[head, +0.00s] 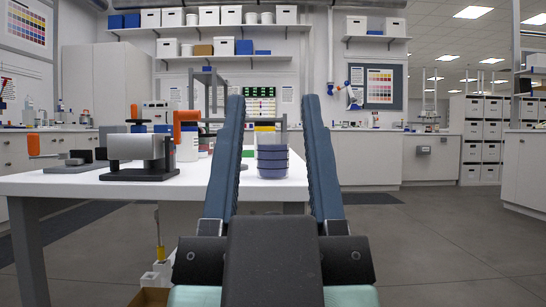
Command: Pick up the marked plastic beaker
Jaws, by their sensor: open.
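My gripper (273,98) is open in the head view, its two long blue fingers apart and pointing away over the white table (90,187). Nothing is visibly held between them. In the gap between the fingers stands a stack of blue round dishes (272,161) near the table's front edge. Just above or behind the stack shows a small pale item with a yellow top (265,137). I cannot tell whether it is the marked plastic beaker, and no other beaker is clearly recognisable. My fingers hide part of the tabletop.
A grey and black bench device (140,157) stands left on the table. Behind it are a white jar (188,148) and an orange part (186,117). A grey frame stands farther back. The floor (440,230) to the right is clear. A cardboard box (148,297) sits low at left.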

